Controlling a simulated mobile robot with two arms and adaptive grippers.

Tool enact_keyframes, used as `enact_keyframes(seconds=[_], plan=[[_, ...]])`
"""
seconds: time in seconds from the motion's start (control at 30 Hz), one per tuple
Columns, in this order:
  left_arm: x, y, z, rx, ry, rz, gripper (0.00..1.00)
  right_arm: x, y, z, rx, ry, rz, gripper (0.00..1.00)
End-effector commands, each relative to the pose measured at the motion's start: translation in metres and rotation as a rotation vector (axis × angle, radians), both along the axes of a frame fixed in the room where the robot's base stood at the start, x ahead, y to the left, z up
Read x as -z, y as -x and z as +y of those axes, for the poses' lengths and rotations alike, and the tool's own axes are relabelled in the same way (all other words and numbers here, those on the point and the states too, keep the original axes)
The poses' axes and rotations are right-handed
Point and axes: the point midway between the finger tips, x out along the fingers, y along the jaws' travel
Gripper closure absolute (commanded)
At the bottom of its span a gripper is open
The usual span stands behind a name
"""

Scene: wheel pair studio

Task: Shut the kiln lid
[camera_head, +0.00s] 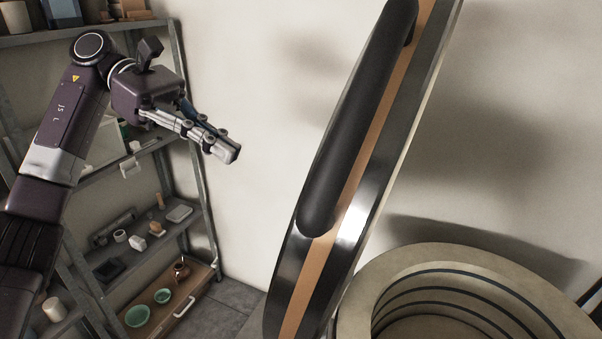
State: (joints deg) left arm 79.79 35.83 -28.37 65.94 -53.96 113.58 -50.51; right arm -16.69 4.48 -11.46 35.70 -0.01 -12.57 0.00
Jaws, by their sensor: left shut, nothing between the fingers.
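The kiln lid (354,210) stands raised and steeply tilted in the middle of the head view, its edge towards me. It has a metal rim with an orange-brown band. A long black handle (352,125) is fixed along it. The kiln (384,272) is at the lower right, with its round top open and dark coils inside its pale wall. My left gripper (232,154) is shut and empty, left of the lid and apart from the handle. My right gripper is not in view.
A metal shelf rack (199,190) stands behind my left arm, with several pots and small items on it. Green bowls (138,315) sit on its low wooden board. A pale wall (262,75) is behind. The space between my left gripper and the lid looks clear.

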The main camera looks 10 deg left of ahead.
Motion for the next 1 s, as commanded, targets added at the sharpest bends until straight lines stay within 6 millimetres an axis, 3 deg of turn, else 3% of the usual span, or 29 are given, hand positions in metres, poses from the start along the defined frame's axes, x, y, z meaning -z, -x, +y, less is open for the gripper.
enact_keyframes(seconds=[0.13,0.27,0.43,0.8,1.0], plan=[[0.000,0.006,0.003,0.017,-0.034,-0.031,1.00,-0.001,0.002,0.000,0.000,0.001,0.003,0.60],[0.007,0.010,-0.009,0.021,-0.034,-0.030,1.00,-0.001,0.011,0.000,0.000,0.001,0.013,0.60],[0.019,0.019,-0.034,0.019,-0.034,-0.028,1.00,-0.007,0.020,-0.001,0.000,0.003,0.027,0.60],[0.045,0.039,-0.096,0.018,-0.029,-0.026,1.00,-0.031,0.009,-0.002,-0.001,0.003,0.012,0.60],[0.051,0.044,-0.113,0.017,-0.030,-0.027,1.00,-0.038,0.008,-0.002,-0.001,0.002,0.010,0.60]])
